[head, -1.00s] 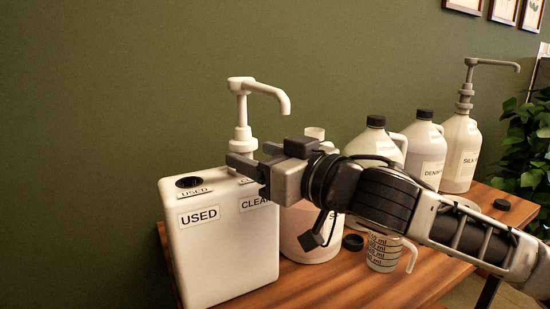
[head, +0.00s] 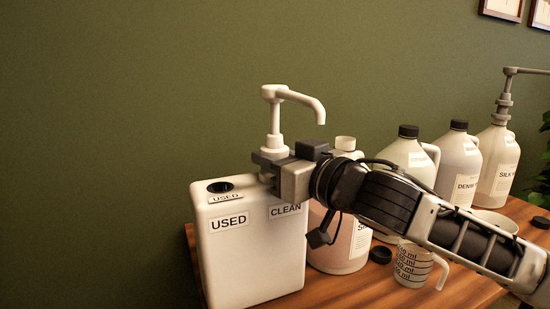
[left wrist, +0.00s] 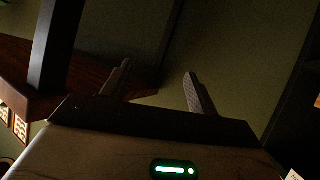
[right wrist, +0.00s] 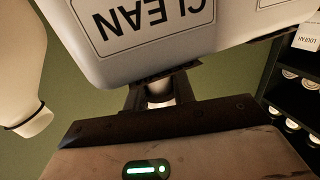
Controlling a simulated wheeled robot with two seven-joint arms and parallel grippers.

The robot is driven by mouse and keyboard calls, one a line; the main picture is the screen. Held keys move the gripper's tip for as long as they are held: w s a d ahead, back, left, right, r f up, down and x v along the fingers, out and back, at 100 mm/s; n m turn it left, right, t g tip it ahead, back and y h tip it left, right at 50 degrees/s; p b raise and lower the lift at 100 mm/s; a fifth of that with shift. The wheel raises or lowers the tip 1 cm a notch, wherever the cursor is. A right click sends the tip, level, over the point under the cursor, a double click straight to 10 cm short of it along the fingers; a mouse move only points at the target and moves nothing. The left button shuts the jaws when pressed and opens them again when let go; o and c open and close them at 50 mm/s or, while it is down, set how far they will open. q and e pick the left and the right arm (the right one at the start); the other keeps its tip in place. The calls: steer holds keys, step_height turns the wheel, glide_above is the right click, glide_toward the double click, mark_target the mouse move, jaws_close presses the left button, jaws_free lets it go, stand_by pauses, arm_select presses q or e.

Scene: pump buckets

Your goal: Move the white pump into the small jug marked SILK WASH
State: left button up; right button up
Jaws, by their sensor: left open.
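The white pump (head: 274,120) stands upright over the CLEAN end of the white USED/CLEAN container (head: 245,255), its spout pointing right. Its lower end is hidden by my right gripper (head: 268,160), whose fingers are closed around the pump just below its collar. The right wrist view shows a white piece of the pump (right wrist: 159,90) between the two fingers. A small pinkish jug (head: 327,250) with a pale neck stands right behind my right gripper; its label is mostly hidden, with only an S readable. My left gripper (left wrist: 155,88) is open and empty, away from the jugs.
A measuring cup (head: 411,264) and a black cap (head: 380,254) sit on the wooden table (head: 340,292). Large jugs stand behind: one black-capped (head: 405,158), one marked DENIM (head: 459,165), and one marked SILK with a grey pump (head: 500,165).

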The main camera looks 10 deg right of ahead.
mark_target(278, 115)
arm_select(q)
steer(key=shift+s, duration=0.2)
arm_select(e)
steer(key=shift+r, duration=0.1)
steer(key=shift+r+p, duration=0.75)
steer(key=shift+p, duration=0.1)
steer(key=shift+r+p, duration=0.65)
steer(key=shift+p, duration=0.05)
step_height(278, 115, up, 2)
steer(key=shift+p, duration=1)
steer(key=shift+r+p, duration=0.95)
arm_select(q)
steer(key=r, duration=0.2)
steer(key=shift+w+a+r+g, duration=0.1)
steer(key=shift+a+r+g, duration=0.1)
steer(key=shift+r+g, duration=0.2)
arm_select(e)
steer(key=shift+r, duration=0.1)
arm_select(q)
steer(key=shift+w, duration=0.1)
